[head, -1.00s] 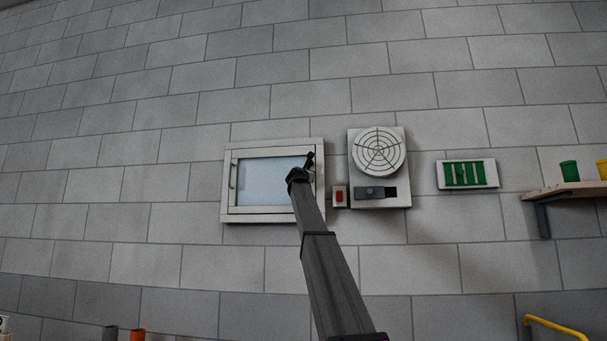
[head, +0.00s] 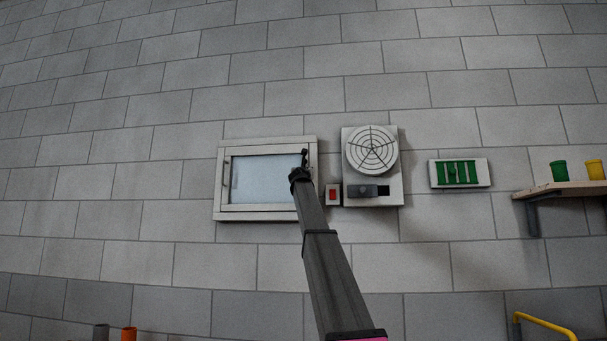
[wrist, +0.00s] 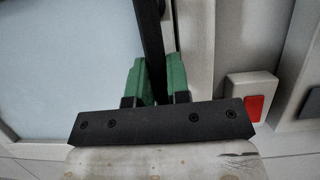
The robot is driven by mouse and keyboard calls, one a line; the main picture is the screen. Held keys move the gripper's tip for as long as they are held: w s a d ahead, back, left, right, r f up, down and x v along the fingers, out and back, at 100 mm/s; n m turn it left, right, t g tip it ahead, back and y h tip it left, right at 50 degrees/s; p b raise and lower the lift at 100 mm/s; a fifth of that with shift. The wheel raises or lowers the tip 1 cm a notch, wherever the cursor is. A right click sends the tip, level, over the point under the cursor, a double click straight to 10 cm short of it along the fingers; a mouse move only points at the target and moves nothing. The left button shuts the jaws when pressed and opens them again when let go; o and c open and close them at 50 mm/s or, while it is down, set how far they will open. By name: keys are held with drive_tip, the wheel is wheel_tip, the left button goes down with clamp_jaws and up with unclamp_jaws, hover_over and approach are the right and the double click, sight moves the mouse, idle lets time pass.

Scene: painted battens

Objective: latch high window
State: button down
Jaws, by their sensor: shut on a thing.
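The window (head: 265,182), a pale pane in a light grey frame, sits high on the wall and looks closed. Its dark latch handle (head: 305,155) is at the right side of the frame, pointing roughly up. In the wrist view the handle (wrist: 151,30) is a black bar running up between the green fingers. My gripper (wrist: 160,82) is shut on this handle; it also shows in the head view (head: 300,172), at the window's right edge. The handle's pivot is hidden.
Right of the window are a red switch (head: 333,195) and a panel with a round fan grille (head: 372,150). Further right are a green-slatted vent (head: 459,173) and a shelf (head: 570,188) with a green cup (head: 559,171) and a yellow cup (head: 595,169).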

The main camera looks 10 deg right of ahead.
drive_tip(key=c, duration=1.1)
unclamp_jaws()
drive_tip(key=v, duration=1.1)
drive_tip(key=shift+d, duration=0.1)
